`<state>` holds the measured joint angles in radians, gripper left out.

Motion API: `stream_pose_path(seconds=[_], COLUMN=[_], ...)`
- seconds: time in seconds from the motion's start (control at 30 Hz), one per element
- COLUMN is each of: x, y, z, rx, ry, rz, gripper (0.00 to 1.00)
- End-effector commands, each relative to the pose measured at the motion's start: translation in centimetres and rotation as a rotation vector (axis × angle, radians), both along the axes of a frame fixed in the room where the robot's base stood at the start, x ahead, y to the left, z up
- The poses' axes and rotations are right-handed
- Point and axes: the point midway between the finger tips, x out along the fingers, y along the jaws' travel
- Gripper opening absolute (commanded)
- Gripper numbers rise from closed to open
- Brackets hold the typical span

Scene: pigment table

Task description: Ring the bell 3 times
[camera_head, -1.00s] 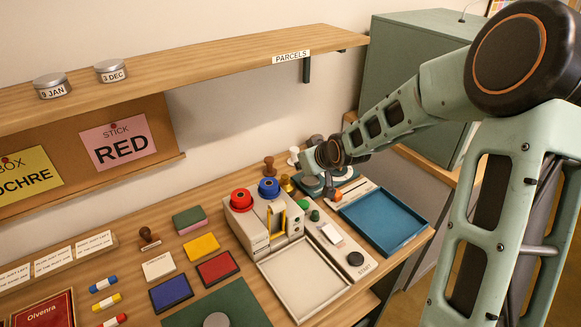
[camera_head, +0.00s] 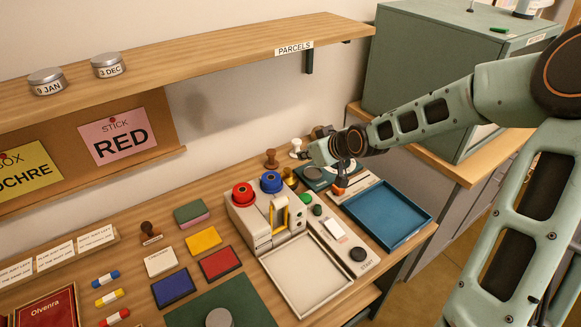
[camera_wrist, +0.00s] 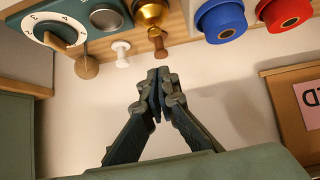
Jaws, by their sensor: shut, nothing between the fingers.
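The bell appears to be the small brass dome (camera_head: 290,178) right of the blue-topped dispenser in the head view. It also shows at the top edge of the wrist view (camera_wrist: 150,12), partly cut off. My gripper (camera_wrist: 158,76) is shut and empty, its fingertips together in the wrist view. There the tips appear against the pale wall, below a brown-handled stamp and the bell, with a visible gap to both. In the head view my wrist hangs over the back of the table, right of the bell, and the fingertips cannot be made out.
A brown stamp (camera_head: 271,159) and a white one (camera_head: 296,148) stand behind the bell. A green dial device (camera_wrist: 50,28) lies beside it. Red (camera_head: 243,195) and blue (camera_head: 271,182) topped dispensers stand left. A blue tray (camera_head: 388,215) lies right, and a shelf (camera_head: 200,55) overhangs behind.

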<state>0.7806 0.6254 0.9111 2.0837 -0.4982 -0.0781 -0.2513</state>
Motion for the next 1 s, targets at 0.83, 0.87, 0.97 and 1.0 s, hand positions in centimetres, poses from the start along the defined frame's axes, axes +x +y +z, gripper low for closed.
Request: stream_pose_path(seconds=[0.83,0.87,0.97,1.0], x=[6.3,6.4,6.5,6.5], y=[4.1,4.0,4.0,4.0], z=[-8.4,-8.8,-9.7,-9.9], rx=[0.000,0.000,0.001,0.001], ry=[0.004,0.002,0.003,0.002], rz=[0.001,0.001,-0.001,0.000], gripper=[0.00,0.00,0.00,0.00])
